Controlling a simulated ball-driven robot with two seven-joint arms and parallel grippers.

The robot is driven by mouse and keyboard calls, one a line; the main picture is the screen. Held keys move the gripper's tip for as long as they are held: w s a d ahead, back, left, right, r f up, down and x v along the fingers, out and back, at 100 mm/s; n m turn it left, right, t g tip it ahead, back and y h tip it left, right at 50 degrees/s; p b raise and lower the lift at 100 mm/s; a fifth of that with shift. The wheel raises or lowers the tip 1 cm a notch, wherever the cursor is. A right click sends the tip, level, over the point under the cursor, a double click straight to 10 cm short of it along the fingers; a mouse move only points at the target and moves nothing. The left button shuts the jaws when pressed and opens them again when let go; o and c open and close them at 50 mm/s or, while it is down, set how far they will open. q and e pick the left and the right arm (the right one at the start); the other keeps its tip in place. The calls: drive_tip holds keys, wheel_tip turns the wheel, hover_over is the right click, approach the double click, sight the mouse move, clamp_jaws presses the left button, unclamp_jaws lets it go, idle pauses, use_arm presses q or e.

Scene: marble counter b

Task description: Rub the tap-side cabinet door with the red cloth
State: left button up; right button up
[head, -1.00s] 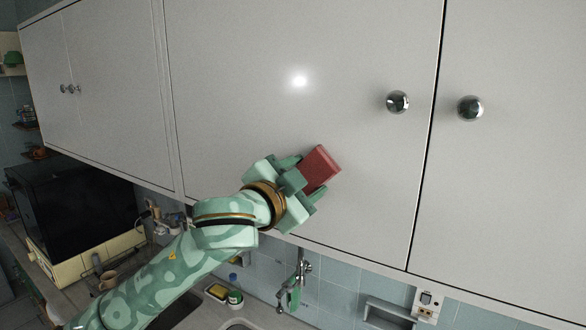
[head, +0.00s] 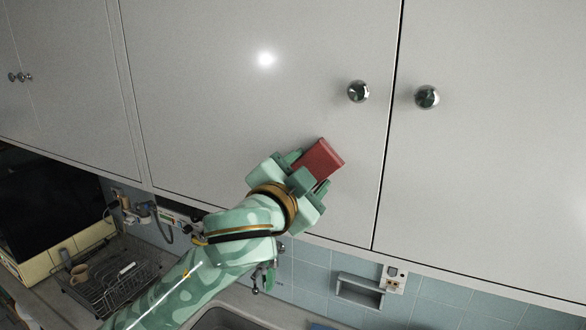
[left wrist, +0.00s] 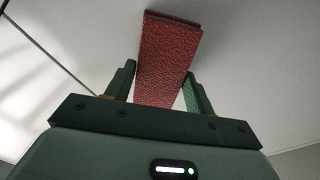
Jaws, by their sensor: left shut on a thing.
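The red cloth (head: 321,159) is a folded block between the fingers of my left gripper (head: 306,178), which is shut on it. In the left wrist view the cloth (left wrist: 163,60) stands out past both fingertips toward a pale door surface. The cabinet door above the tap (head: 250,110) is white with a round metal knob (head: 358,91) near its lower right. The cloth is in front of the door's lower right part, below and left of the knob. I cannot tell whether it touches the door. The tap (head: 262,275) is partly hidden behind my left arm. My right gripper is not in view.
Another white door (head: 490,130) with its own knob (head: 427,97) adjoins on the right. Below are a tiled wall, a socket (head: 393,278), a sink (head: 222,318) and a dish rack (head: 115,280). A dark oven (head: 45,205) stands at the left.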

use_arm(q)
drive_tip(key=shift+s+d, duration=0.15)
drive_tip(key=shift+d, duration=0.25)
drive_tip(key=shift+w+a, duration=0.7)
drive_tip(key=shift+a, duration=1)
drive_tip(key=shift+w+a, duration=0.7)
drive_tip(key=shift+a, duration=1.05)
drive_tip(key=shift+w+a, duration=0.7)
drive_tip(key=shift+a, duration=1)
drive_tip(key=shift+s, duration=0.1)
approach(266, 156)
drive_tip(key=shift+d, duration=0.15)
drive_tip(key=v, duration=0.3)
